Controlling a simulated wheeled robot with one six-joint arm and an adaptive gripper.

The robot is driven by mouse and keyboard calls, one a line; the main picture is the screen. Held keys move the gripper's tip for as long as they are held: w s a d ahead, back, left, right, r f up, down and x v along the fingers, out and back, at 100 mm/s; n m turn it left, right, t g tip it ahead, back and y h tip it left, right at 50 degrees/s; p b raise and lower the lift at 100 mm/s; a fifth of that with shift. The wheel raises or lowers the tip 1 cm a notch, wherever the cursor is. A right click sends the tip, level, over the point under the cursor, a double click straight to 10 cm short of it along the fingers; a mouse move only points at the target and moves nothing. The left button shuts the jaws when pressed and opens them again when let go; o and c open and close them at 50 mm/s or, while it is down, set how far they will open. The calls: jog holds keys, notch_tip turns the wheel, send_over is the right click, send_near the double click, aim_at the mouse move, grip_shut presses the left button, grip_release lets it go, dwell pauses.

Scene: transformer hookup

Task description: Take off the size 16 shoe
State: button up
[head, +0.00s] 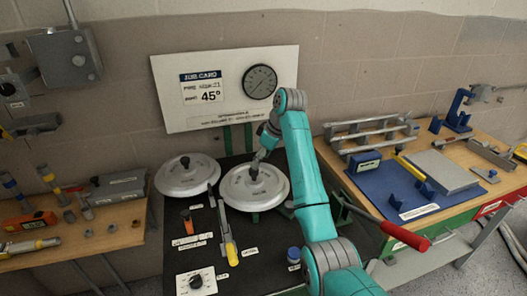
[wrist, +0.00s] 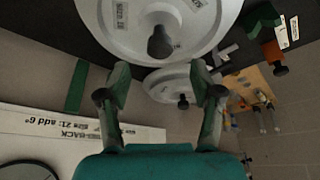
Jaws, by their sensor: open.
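Two white round shoes with dark knobs lie on the black bench: a left shoe (head: 176,187) and a right shoe (head: 255,198). Their size marks are too small to read in the head view. My gripper (head: 259,157) is above the back of the right shoe, near its knob (head: 254,174). In the wrist view my gripper (wrist: 159,70) is open and empty, its fingers apart. The near shoe (wrist: 115,45) fills the top there, its dark knob (wrist: 160,43) just beyond the fingertips.
A yellow-handled tool (head: 229,240), an orange item (head: 187,222) and a dial box (head: 195,281) lie in front of the shoes. A red-handled lever (head: 400,236) sticks out at right. The job card board (head: 222,110) stands behind. Side tables hold tools.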

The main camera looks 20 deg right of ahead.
aim_at(254, 172)
jog(key=x, duration=0.7)
jog(key=shift+w+f, duration=0.1)
jog(key=shift+f, duration=0.3)
jog(key=shift+r, duration=0.1)
grip_shut()
